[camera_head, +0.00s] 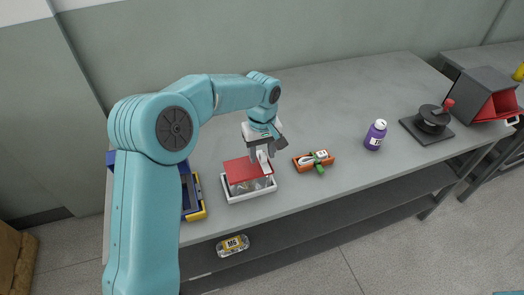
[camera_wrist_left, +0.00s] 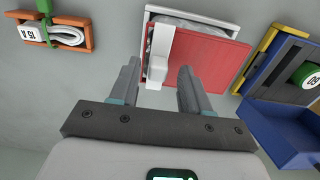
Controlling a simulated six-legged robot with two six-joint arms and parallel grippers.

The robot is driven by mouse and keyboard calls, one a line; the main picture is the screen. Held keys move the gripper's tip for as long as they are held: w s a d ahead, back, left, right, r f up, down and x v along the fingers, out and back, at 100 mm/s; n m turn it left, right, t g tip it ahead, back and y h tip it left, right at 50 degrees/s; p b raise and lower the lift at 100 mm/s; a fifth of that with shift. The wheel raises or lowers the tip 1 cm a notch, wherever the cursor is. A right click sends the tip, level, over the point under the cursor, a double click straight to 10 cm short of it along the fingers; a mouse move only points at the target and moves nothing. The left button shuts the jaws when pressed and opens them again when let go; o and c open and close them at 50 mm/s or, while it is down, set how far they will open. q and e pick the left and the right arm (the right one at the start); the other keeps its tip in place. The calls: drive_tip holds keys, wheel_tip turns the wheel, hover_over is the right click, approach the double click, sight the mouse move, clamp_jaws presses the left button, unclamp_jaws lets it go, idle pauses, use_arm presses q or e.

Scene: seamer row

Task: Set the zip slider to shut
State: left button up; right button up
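A red-topped pouch (camera_head: 243,170) with a clear lower part lies in a white tray (camera_head: 251,196) on the grey bench. Its red top also fills the middle of the left wrist view (camera_wrist_left: 210,60). A white slider-like piece (camera_wrist_left: 158,66) sits at one end of the red top. My left gripper (camera_head: 265,157) is over that end of the tray. In the wrist view its two fingers (camera_wrist_left: 158,84) are apart, with the white piece in line with the gap between them. Contact cannot be told. My right gripper is in neither view.
Beyond are a purple bottle (camera_head: 375,135), a black device with a red knob (camera_head: 428,122) and a red-lined box (camera_head: 481,98). A blue-yellow box (camera_wrist_left: 269,100) is close to the tray.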

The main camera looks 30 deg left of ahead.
sight(262, 154)
use_arm(q)
drive_tip(key=shift+w+d+r, duration=0.1)
wheel_tip(262, 154, up, 16)
drive_tip(key=p, duration=0.1)
idle(0.8)
